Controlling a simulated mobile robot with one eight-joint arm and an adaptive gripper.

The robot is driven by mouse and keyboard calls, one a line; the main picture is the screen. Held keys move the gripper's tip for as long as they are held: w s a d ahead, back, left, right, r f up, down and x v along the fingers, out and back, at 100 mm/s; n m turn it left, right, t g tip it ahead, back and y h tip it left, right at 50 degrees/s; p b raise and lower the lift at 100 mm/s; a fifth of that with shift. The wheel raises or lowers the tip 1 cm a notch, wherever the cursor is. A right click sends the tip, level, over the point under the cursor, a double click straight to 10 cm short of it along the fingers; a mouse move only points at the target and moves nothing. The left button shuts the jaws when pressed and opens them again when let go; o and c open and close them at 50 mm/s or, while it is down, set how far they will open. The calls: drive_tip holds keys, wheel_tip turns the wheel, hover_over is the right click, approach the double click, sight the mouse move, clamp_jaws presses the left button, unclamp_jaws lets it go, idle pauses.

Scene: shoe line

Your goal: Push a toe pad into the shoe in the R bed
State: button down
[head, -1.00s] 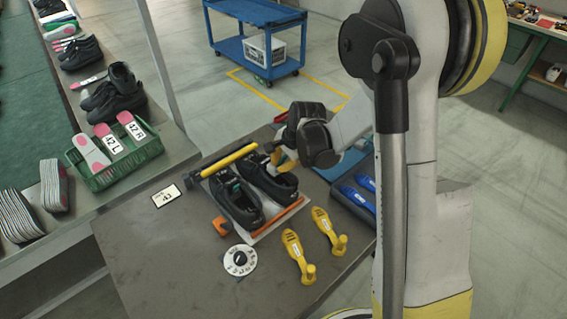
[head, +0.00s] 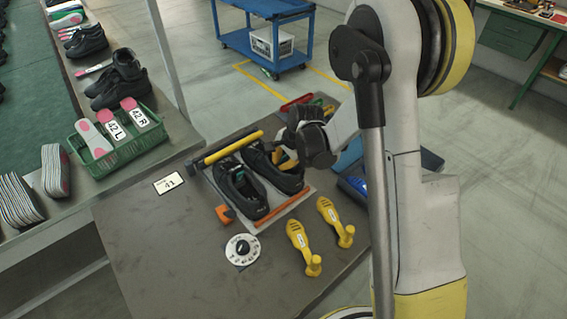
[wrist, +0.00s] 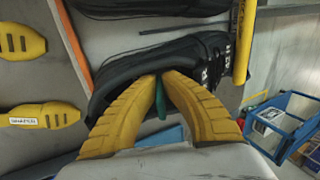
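A pair of black shoes lies side by side on a light plate (head: 264,222) with an orange strip along its front. The right shoe (head: 286,183) is nearest my gripper (head: 281,160), whose yellow fingers are at its far end, partly hidden by my arm. In the wrist view, my fingers (wrist: 160,76) converge over the near black shoe (wrist: 118,73), with a slim green pad (wrist: 160,98) between them. Whether the pad touches the shoe is unclear. The left shoe (head: 240,190) has a green patch showing inside its opening.
A yellow-and-black bar (head: 232,150) spans the far end of the shoes. Two yellow tools (head: 303,246) and a round dial (head: 242,249) lie in front. A card reading 41 (head: 168,184) and a green crate (head: 122,146) are left. The table's front left is clear.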

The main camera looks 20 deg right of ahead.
drive_tip(key=shift+w+a+f+b, duration=0.1)
drive_tip(key=shift+w+a, duration=0.15)
drive_tip(key=shift+w, duration=0.3)
drive_tip(key=shift+w+a+f+b, duration=0.15)
drive_tip(key=shift+w+a, duration=0.15)
drive_tip(key=shift+w, duration=0.3)
drive_tip(key=shift+w+a+f+b, duration=0.1)
drive_tip(key=shift+w+a, duration=0.15)
drive_tip(key=shift+w, duration=0.3)
drive_tip(key=shift+r, duration=0.1)
drive_tip(key=c, duration=1.5)
unclamp_jaws()
drive_tip(key=shift+c, duration=0.2)
drive_tip(key=shift+s+d+r, duration=0.25)
drive_tip(key=shift+s, duration=0.25)
drive_tip(key=shift+s+d+r, duration=0.2)
drive_tip(key=shift+s, duration=0.25)
drive_tip(key=shift+r+p, duration=0.95)
drive_tip(key=shift+r, duration=0.5)
wheel_tip(320, 180, up, 7)
drive_tip(key=p, duration=0.4)
